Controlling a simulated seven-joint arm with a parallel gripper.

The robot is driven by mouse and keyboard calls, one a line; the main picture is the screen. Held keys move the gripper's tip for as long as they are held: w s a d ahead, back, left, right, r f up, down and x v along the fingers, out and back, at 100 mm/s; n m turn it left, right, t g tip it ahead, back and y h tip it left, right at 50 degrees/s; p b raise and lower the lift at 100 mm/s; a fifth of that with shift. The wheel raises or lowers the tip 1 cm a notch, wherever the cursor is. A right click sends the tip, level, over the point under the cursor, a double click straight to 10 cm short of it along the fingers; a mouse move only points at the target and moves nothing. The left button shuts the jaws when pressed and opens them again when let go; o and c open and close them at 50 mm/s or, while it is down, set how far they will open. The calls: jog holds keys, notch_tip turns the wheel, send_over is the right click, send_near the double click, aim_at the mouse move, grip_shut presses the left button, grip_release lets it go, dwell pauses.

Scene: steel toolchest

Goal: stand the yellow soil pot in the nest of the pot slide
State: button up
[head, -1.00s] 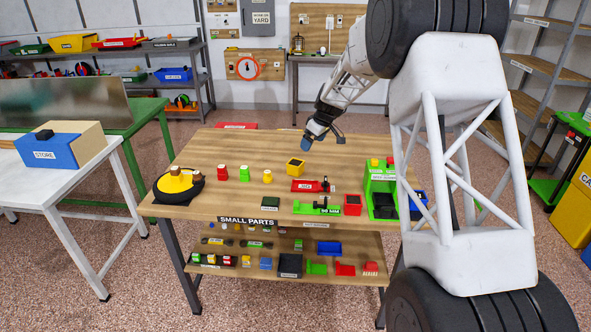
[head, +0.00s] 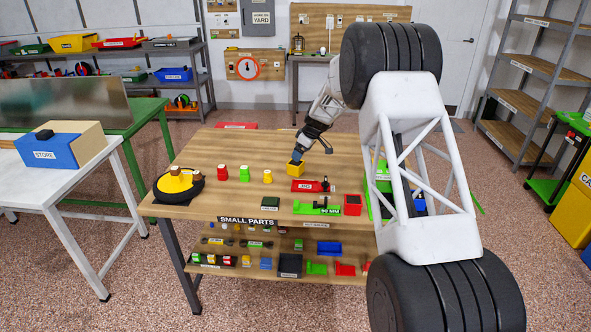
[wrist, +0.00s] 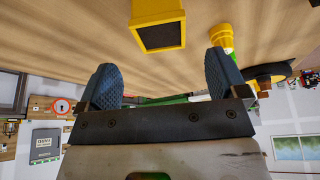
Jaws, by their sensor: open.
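The yellow soil pot (head: 295,168), square with a dark top, stands on the wooden table. In the wrist view the pot (wrist: 158,12) lies beyond my fingertips, with its dark face toward me and clear space before it. My gripper (head: 299,155) is just above and beside the pot in the head view. In the wrist view my gripper (wrist: 161,78) has its two blue fingers wide apart with nothing between them. I cannot tell for sure which fixture is the pot slide; a low red fixture (head: 308,186) lies right of and nearer than the pot.
A green fixture marked 50 MM (head: 316,207) and a red box (head: 352,203) stand near the front edge. Red, green and yellow small containers (head: 244,173) stand left of the pot. My arm hides much of the green stand.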

aim_at(295, 163)
jog(key=shift+x, duration=1.25)
jog(key=shift+f, duration=0.1)
jog(key=shift+x, duration=2.5)
jog(key=c, duration=1.2)
jog(key=shift+o, duration=0.2)
